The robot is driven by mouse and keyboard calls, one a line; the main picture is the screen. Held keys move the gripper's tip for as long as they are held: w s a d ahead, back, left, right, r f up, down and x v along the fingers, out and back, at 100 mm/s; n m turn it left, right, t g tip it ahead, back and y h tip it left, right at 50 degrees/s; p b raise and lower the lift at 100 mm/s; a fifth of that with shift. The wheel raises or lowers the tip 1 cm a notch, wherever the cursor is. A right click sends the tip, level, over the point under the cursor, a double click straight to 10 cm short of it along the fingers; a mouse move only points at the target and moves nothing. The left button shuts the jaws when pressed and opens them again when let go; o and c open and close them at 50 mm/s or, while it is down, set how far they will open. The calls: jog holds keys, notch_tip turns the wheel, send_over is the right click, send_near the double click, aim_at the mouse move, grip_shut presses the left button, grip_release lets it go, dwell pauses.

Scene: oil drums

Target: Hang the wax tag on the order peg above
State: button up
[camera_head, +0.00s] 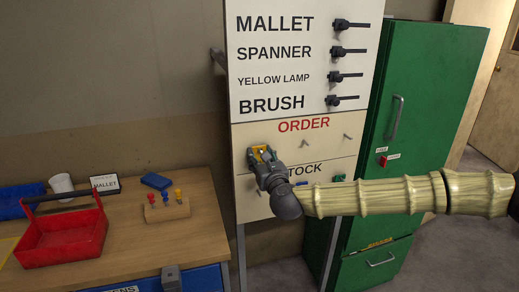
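The board's ORDER strip (278,131) is cream with red lettering, below the BRUSH row. Two thin pegs show on it, a middle peg (304,143) and a right peg (347,136), both bare. Below is the STOCK strip (338,166), with a small blue item (303,183) and a small green item (338,178) partly behind my arm. My gripper (262,154) is in front of the left side of these strips, hiding part of them. Yellow and pale patches show at its fingers; I cannot tell whether it holds a tag. No wax tag is readable.
Dark holders (347,51) stick out beside the upper names. A green cabinet (433,90) stands to the right. On the wooden table (135,240) are a red tool carrier (62,240), a MALLET card (105,184), a blue block (156,181) and a wooden block with coloured pegs (166,210).

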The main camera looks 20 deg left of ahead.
jog(key=o, duration=0.4)
jog(key=v, duration=1.2)
jog(key=s+f+n+g, duration=0.3)
jog(key=s+f+n, duration=0.15)
jog(key=f, duration=0.55)
jog(key=s+f+n+g, duration=0.2)
jog(key=s+f+n, duration=0.25)
jog(key=f, duration=0.65)
jog(key=s+d+f+n+g+h, duration=0.2)
jog(key=s+d+f+n+g, duration=0.35)
jog(key=s+f, duration=0.75)
jog(key=s+d+f+n+g+h, duration=0.1)
jog(key=s+d+f+n+h, duration=0.1)
jog(key=s+d+f+n, duration=0.35)
jog(key=s+d+f+n+g+h, duration=0.1)
jog(key=s+d+f+n+h, duration=0.1)
jog(key=d+f, duration=0.55)
jog(key=s+d+f+n+g+h, duration=0.1)
jog(key=s+d+n+h, duration=0.1)
jog(key=d, duration=0.8)
jog(key=s+d+n+g+h, duration=0.1)
jog(key=s+d+n+h, duration=0.1)
jog(key=s+d+n, duration=0.2)
jog(key=s+d, duration=0.3)
jog(key=d, duration=0.3)
jog(key=shift+d+f+n, duration=0.3)
jog(key=shift+f+n, duration=0.1)
